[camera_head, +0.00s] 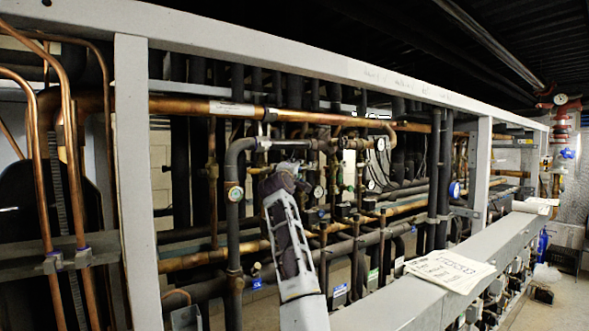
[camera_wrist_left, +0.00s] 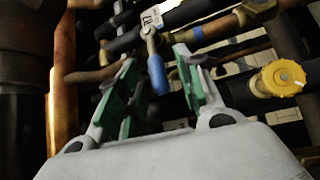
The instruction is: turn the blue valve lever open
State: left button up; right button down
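The blue valve lever (camera_wrist_left: 157,74) shows in the left wrist view, hanging down from a metal valve stem among the pipes. My left gripper (camera_wrist_left: 153,64) is open, with green-padded fingers on either side of the lever's line. The lever appears between the fingertips, with a visible gap on both sides; I cannot tell how deep it sits between them. In the head view my left gripper (camera_head: 283,184) is raised in front of the pipes, and I cannot make out the lever there. My right gripper is in neither view.
A yellow round knob (camera_wrist_left: 280,78) sits right of my left gripper in the wrist view. A copper pipe (camera_wrist_left: 62,90) stands at its left. In the head view a grey frame post (camera_head: 135,180) stands left, and papers (camera_head: 450,270) lie on the grey beam.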

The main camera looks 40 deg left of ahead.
pick_arm(q)
jog(key=shift+w+a, duration=0.1)
jog(key=shift+w, duration=0.05)
grip_shut()
dwell(0.4)
